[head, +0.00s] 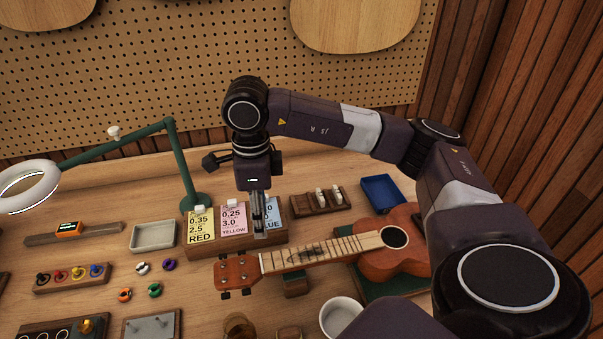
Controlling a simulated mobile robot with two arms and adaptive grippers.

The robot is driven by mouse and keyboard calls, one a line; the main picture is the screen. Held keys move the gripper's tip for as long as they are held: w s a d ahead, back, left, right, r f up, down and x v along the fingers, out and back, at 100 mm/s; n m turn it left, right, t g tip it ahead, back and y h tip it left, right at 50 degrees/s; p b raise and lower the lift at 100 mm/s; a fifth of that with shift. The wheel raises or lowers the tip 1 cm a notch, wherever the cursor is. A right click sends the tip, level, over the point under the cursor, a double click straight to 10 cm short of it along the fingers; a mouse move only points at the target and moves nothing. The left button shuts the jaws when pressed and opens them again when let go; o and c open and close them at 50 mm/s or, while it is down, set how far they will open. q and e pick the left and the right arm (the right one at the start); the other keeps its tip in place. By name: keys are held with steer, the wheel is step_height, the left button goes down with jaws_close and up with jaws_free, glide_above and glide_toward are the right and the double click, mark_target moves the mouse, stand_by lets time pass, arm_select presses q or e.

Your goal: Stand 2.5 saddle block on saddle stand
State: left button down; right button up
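Two small white upright blocks (320,197) stand on a dark wooden stand (305,210) at the back, right of the cards. Their sizes are too small to read. Small white pieces top the green and pink cards. My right gripper (259,228) points down in front of the blue card, seen edge-on; its opening cannot be judged. My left gripper is out of view.
An orange ukulele (410,262) lies on a green mat, its neck reaching left before the card holder. A blue tray (382,193), grey tray (153,235), green lamp (183,165) and white cup (340,315) stand around.

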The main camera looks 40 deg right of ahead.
steer(key=w+d+m, duration=0.1)
steer(key=d+m, duration=0.1)
steer(key=m, duration=0.3)
steer(key=w+d+m, duration=0.1)
steer(key=d+m, duration=0.2)
steer(key=m, duration=0.2)
steer(key=w+d+m, duration=0.2)
steer(key=m, duration=0.4)
steer(key=shift+d+f+b, duration=0.25)
steer(key=shift+f+b, duration=0.05)
steer(key=shift+f, duration=0.1)
steer(key=w+d+f+m, duration=0.1)
steer(key=d+m, duration=0.8)
steer(key=m, duration=0.9)
steer(key=shift+w+d+b, duration=0.25)
steer(key=shift+b, duration=0.05)
steer(key=shift+a, duration=0.1)
